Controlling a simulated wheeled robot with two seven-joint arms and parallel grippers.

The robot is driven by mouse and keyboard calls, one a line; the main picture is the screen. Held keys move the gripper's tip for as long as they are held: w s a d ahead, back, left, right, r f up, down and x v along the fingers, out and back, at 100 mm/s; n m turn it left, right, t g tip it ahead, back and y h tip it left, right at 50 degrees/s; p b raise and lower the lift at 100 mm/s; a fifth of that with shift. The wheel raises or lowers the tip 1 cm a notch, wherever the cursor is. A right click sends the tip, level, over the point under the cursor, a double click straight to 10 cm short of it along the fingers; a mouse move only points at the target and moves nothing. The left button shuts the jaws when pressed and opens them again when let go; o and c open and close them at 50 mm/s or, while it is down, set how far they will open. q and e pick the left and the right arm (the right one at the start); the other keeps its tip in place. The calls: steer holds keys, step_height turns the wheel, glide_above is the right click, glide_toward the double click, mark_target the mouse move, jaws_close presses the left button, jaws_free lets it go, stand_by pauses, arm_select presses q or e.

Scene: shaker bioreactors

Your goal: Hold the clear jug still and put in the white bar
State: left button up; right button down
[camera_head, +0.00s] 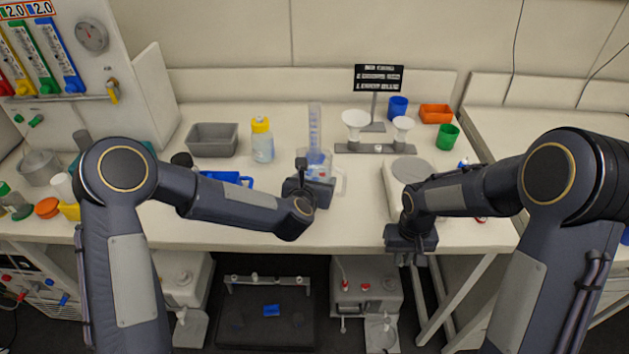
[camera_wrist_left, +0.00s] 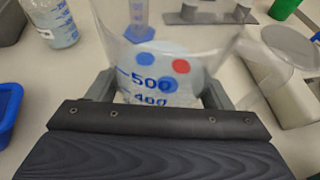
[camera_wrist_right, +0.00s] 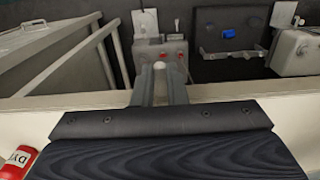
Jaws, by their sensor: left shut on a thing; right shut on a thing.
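The clear jug (camera_head: 325,172) stands upright on the bench, left of centre. It also fills the top of the left wrist view (camera_wrist_left: 165,60), with blue "500" and "400" marks and red and blue dots showing. My left gripper (camera_head: 316,182) is shut on the jug's near side, one finger on each side in the left wrist view. My right gripper (camera_head: 411,252) points down at the bench's front edge, right of the jug and apart from it. In the right wrist view its fingers (camera_wrist_right: 160,80) are shut on a small white thing, likely the white bar (camera_wrist_right: 159,66), mostly hidden between them.
A blue measuring cylinder (camera_head: 315,130) stands behind the jug. A yellow-capped bottle (camera_head: 262,140) and grey bin (camera_head: 212,139) are to its left. A white plate device (camera_head: 405,168) is behind my right gripper. A red-labelled bottle (camera_wrist_right: 18,160) lies near it.

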arm_select(q)
steer(key=shift+f, duration=0.2)
arm_select(e)
steer(key=shift+w+f, duration=0.2)
steer(key=shift+f, duration=0.1)
arm_select(q)
steer(key=shift+f+b, duration=0.6)
steer(key=shift+b, duration=0.35)
arm_select(e)
steer(key=shift+f, duration=0.7)
